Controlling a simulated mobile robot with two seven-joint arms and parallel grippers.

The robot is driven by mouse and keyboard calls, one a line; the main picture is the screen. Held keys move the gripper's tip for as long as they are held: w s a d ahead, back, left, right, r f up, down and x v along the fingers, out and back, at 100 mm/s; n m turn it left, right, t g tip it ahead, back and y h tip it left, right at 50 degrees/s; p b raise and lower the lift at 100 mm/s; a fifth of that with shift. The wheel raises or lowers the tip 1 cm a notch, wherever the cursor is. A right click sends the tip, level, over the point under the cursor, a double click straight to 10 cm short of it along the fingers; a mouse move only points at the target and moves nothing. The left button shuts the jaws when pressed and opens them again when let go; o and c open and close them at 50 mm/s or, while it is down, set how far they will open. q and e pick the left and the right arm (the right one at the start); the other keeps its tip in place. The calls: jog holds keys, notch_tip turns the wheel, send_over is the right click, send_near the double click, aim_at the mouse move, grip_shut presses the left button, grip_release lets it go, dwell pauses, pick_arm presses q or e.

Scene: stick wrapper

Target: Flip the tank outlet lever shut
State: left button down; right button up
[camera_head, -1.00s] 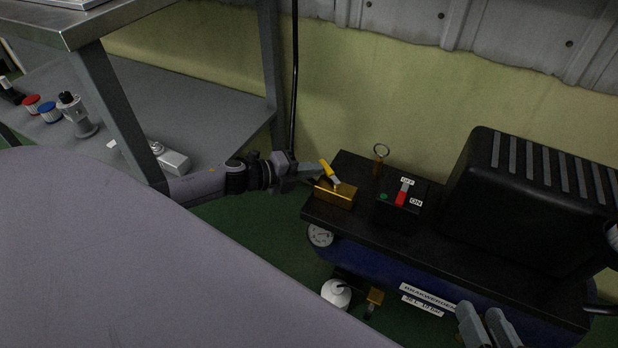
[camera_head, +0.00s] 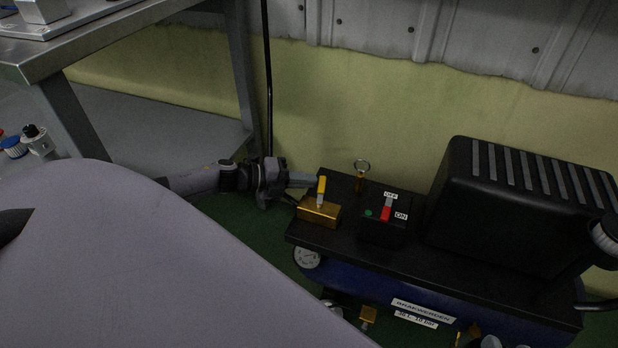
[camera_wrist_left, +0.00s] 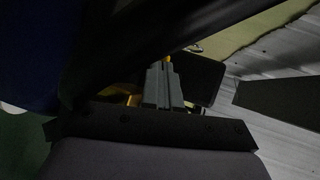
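The yellow outlet lever (camera_head: 321,188) stands nearly upright on a brass valve block (camera_head: 318,211) on the black top plate of the tank unit. My left gripper (camera_head: 316,182) comes in from the left, and its tips are at the lever's left side; I cannot tell whether they touch. In the left wrist view the left gripper's fingers (camera_wrist_left: 163,86) lie together, shut, with nothing seen between them. A bit of yellow (camera_wrist_left: 168,58) shows just beyond the tips.
A black switch box (camera_head: 384,222) with a red switch and OFF/ON labels stands right of the valve. A ring-topped pin (camera_head: 362,172) is behind. A large black ribbed housing (camera_head: 520,205) fills the right. A metal table (camera_head: 60,60) stands left.

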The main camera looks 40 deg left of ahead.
pick_arm(q)
jog(key=shift+s, duration=0.15)
jog(key=shift+s+d+p, duration=0.4)
jog(key=shift+d+p, duration=0.2)
jog(key=shift+p, duration=0.1)
